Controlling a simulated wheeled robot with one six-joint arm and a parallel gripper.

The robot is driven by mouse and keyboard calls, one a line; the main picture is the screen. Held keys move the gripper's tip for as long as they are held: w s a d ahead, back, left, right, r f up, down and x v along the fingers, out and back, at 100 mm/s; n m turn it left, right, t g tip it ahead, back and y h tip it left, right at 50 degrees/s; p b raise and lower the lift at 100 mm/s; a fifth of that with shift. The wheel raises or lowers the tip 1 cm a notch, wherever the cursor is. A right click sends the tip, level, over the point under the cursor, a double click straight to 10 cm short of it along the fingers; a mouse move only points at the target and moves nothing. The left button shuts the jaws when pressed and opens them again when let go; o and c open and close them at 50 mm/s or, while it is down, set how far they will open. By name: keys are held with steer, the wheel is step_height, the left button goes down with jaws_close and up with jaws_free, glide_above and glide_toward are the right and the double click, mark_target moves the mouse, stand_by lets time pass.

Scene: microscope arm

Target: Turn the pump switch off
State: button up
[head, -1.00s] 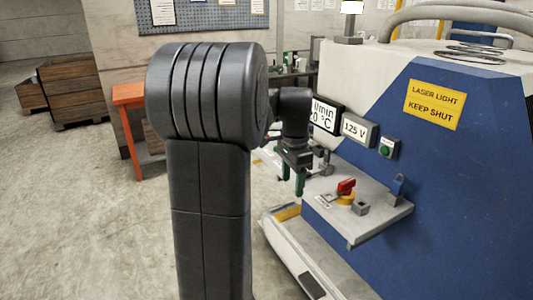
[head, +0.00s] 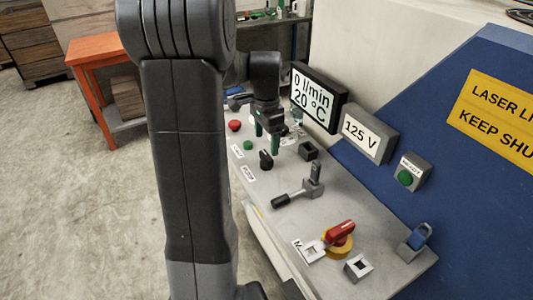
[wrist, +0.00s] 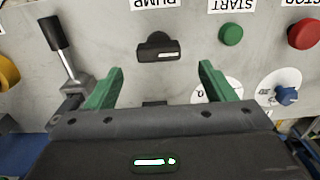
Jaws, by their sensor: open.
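The pump switch (wrist: 157,50) is a black rotary knob beside the PUMP label in the wrist view. Its bar lies nearly level across that picture, with a pale line on its right part. In the head view the knob (head: 265,160) stands on the grey panel near the PUMP label (head: 249,174). My gripper (wrist: 160,72) is open and empty, its two green fingers spread wider than the knob. The knob lies beyond the fingertips, between their lines, with no contact visible. In the head view my gripper (head: 267,135) hangs just beyond the knob.
A green START button (wrist: 231,34) and red STOP button (wrist: 304,34) sit right of the knob. A display (head: 317,97) reads 0 l/min, 20 °C.

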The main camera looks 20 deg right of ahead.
mark_target(266, 155)
step_height(266, 155, down, 6)
steer(key=shift+s+a+f, duration=0.1)
steer(key=shift+s, duration=0.05)
steer(key=shift+c, duration=0.5)
steer(key=c, duration=0.9)
